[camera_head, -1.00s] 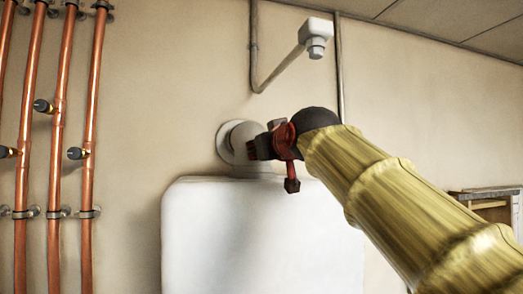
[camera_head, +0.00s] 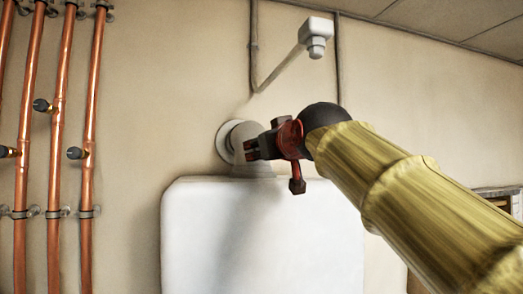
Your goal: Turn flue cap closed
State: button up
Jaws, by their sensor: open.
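The grey-white flue (camera_head: 240,140) rises from the top of the white boiler casing (camera_head: 262,240) and bends back to a round collar (camera_head: 224,140) on the wall. My gripper (camera_head: 250,150), dark with red parts, is open at the right side of the flue. Its fingertips overlap the flue's right edge in the picture. I cannot tell whether they touch it. The part of the flue behind the fingers is hidden, and I cannot make out the cap's turned position.
Several copper pipes (camera_head: 58,160) with dark-knobbed valves (camera_head: 76,153) run up the wall at the left. A white fitting (camera_head: 315,35) with a grey conduit is above the gripper. A shelf or cabinet (camera_head: 505,200) stands at the right edge. The wall between pipes and boiler is clear.

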jog(key=s+d, duration=0.2)
jog(key=s, duration=0.7)
jog(key=shift+s, duration=0.25)
